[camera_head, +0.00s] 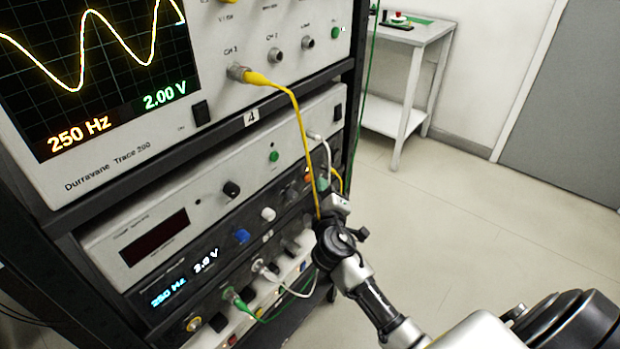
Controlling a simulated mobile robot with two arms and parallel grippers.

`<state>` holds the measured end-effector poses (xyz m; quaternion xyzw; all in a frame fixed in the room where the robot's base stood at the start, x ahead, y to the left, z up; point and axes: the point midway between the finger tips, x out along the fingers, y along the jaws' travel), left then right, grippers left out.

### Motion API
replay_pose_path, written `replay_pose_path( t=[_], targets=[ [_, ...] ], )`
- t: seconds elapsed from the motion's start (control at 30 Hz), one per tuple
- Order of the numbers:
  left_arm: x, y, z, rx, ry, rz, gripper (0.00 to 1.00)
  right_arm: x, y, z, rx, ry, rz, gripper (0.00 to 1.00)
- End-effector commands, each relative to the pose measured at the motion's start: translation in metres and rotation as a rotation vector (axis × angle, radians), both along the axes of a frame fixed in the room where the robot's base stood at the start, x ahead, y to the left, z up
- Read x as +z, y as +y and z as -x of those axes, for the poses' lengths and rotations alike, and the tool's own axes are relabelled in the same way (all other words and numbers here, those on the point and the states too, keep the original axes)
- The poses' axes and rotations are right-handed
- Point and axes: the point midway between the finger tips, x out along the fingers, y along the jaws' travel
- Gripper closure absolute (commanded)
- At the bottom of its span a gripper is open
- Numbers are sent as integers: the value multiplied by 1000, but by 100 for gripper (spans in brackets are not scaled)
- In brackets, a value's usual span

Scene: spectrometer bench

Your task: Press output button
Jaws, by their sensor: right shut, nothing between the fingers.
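The dark-fronted generator (215,252) in the rack shows 250 Hz and 2.0 V on its display (184,291). A blue control (242,236) and a pale knob (268,214) are on its front. No label marks an output button that I can read. My right gripper (332,205) is shut and empty, close in front of the right end of this panel. It and its wrist hide part of the panel and cables there. I cannot tell whether it touches anything. My left gripper is out of view.
The oscilloscope (120,163) above shows a yellow sine trace. A yellow cable (297,110) hangs from it, passing close to my right gripper. A pale unit (150,225) sits between. Green (262,318) and white cables run below. Floor at right is clear; a side table (405,75) stands behind.

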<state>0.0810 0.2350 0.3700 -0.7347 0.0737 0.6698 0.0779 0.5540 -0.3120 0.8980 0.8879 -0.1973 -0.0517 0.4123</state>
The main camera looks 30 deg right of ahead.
Motion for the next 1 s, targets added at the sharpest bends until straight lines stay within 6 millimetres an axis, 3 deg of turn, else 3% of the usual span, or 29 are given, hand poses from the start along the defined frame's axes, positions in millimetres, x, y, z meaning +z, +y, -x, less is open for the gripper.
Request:
replay_pose_path(
  t=[1.0],
  targets=[
    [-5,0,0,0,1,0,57,0,4,-9,0,0,-1,100]
  ],
)
